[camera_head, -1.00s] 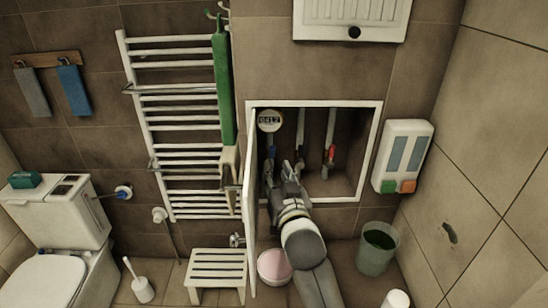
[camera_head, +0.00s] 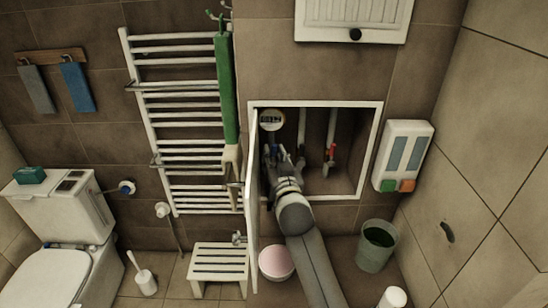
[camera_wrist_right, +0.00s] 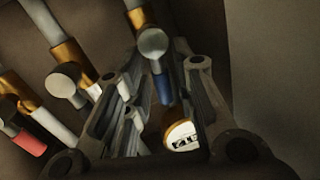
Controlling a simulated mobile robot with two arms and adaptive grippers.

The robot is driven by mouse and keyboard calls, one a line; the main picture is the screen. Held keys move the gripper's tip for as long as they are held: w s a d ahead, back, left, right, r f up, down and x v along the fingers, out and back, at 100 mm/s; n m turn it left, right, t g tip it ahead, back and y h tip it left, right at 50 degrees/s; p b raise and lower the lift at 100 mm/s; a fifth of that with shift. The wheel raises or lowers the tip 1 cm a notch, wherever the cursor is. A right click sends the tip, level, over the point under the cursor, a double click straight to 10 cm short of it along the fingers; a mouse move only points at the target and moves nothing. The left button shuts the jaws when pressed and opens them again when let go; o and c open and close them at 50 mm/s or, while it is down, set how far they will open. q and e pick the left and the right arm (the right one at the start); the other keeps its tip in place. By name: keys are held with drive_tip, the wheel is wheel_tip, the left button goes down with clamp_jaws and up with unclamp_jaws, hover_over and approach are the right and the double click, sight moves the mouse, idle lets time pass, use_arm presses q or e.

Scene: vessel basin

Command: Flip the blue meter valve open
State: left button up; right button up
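The blue valve handle (camera_wrist_right: 163,88) hangs from a round metal valve body on a brass-fitted pipe in the right wrist view. My right gripper (camera_wrist_right: 155,75) is open, with the handle showing between its two fingers; I cannot tell whether they touch it. In the head view my right gripper (camera_head: 277,158) reaches into the wall recess on its left side, largely covering the blue valve. The white round meter (camera_head: 270,120) is above it, and it also shows in the right wrist view (camera_wrist_right: 181,135). My left gripper is not in view.
The recess frame (camera_head: 318,103) surrounds the pipes, and its open door (camera_head: 251,200) stands close left of my right arm. A red-handled valve (camera_head: 332,153) is to the right. A pink-white bowl (camera_head: 276,262) and a bucket (camera_head: 376,246) are on the floor.

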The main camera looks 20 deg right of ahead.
clamp_jaws()
drive_tip(key=shift+a+r+n+p, duration=0.15)
drive_tip(key=shift+n+p, duration=0.15)
drive_tip(key=shift+p, duration=0.15)
drive_tip(key=shift+n, duration=0.3)
drive_tip(key=shift+a+n+p, duration=0.1)
drive_tip(key=shift+n+p, duration=0.2)
drive_tip(key=shift+o, duration=1.6)
unclamp_jaws()
